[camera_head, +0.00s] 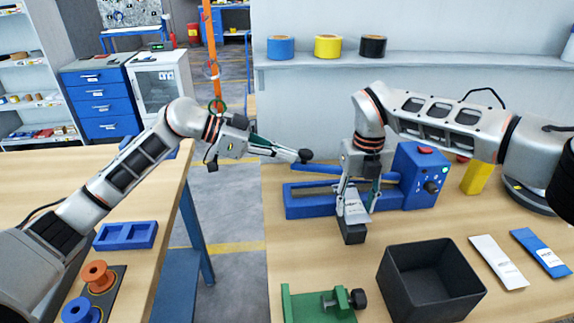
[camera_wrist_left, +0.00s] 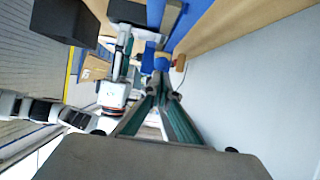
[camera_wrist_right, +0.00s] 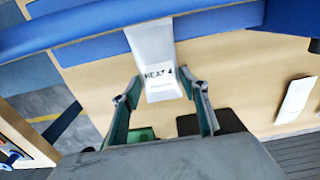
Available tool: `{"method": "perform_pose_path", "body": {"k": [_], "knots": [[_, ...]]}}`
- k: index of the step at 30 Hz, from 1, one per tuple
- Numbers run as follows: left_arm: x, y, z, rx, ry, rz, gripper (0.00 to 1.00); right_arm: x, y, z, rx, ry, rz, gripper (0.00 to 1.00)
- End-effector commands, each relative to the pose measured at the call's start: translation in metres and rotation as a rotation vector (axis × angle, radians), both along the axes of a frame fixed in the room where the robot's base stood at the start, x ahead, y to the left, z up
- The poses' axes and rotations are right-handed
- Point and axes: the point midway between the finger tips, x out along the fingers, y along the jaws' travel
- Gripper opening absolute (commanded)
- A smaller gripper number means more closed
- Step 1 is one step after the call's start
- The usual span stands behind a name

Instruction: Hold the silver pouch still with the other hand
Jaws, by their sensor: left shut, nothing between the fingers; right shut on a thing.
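The silver pouch (camera_head: 356,203), with dark lettering, is held by my right gripper (camera_head: 352,192) at the blue sealing machine (camera_head: 315,204). In the right wrist view the pouch (camera_wrist_right: 155,62) is between the two fingers, its far end at the machine's blue bar (camera_wrist_right: 85,50). I cannot tell whether that end is inside the jaw. My left gripper (camera_head: 303,156) is shut and empty at the left end of the machine's blue lever (camera_head: 335,171). In the left wrist view its fingertips (camera_wrist_left: 164,92) are close to a blue part; contact is unclear.
A black bin (camera_head: 391,290), a green clamp (camera_head: 318,303), a pale pouch (camera_head: 497,262) and a blue pouch (camera_head: 540,252) are in front on the bench. A yellow block (camera_head: 477,178) stands right of the machine. Tape rolls sit on the wall shelf (camera_head: 450,58). A gap separates the benches.

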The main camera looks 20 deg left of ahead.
Motion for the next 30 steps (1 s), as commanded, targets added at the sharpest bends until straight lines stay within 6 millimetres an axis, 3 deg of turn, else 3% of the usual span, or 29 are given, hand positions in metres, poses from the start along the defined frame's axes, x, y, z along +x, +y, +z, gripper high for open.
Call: {"method": "perform_pose_path", "body": {"k": [6,12,18,30], "knots": [[-0.018,0.045,0.012,0.0,-0.002,0.002,0.0,-0.001,0.001,-0.001,0.0,0.003,0.002,0.22],[-0.031,0.075,0.02,-0.003,-0.006,-0.001,0.0,-0.002,0.001,-0.001,-0.001,0.004,0.002,0.22],[-0.037,0.088,0.024,-0.005,-0.008,-0.003,0.0,-0.002,0.0,-0.001,-0.002,0.004,0.001,0.22],[-0.037,0.089,0.025,-0.007,-0.009,-0.004,0.0,-0.001,0.0,-0.001,-0.002,0.004,0.001,0.22]]}}
